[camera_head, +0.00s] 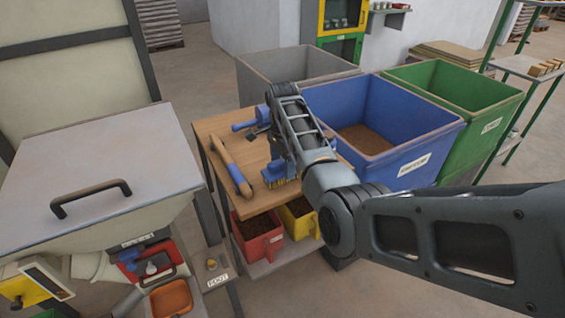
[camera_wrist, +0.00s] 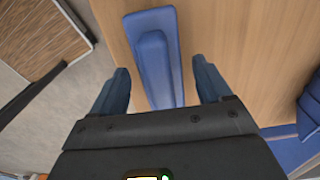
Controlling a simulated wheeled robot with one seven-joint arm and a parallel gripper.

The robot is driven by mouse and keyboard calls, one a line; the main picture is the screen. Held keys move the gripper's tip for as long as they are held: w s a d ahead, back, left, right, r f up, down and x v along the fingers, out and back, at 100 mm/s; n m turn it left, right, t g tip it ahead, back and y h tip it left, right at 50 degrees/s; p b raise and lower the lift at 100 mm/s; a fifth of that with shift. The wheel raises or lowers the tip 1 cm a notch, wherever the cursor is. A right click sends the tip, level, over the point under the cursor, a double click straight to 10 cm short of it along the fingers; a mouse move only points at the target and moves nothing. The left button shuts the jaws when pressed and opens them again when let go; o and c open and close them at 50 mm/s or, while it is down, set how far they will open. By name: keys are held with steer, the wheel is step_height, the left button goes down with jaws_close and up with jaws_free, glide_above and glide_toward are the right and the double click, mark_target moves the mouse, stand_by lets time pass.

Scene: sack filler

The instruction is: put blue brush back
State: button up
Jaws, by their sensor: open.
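In the head view a blue brush (camera_head: 281,170) with yellow bristles sits near the front of the wooden worktop (camera_head: 221,127). In the wrist view, a long blue piece with a raised ridge (camera_wrist: 154,58) lies on the wood between the fingers of my gripper (camera_wrist: 163,82). I cannot tell for sure that this piece is part of the brush. The fingers are apart, with a gap on either side of it, and nothing is gripped. In the head view my arm covers part of the worktop's right side, and the fingertips are not clear.
A blue bin (camera_head: 421,150), a green bin (camera_head: 490,125) and a grey bin (camera_head: 290,66) stand behind and right. Red (camera_head: 258,246) and yellow (camera_head: 299,227) bins are below. A lidded hopper (camera_head: 100,165) stands left.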

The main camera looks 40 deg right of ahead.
step_height(320, 180, up, 12)
steer(key=p, duration=0.1)
steer(key=shift+r, duration=0.15)
steer(key=shift+c, duration=0.2)
stand_by(1.6)
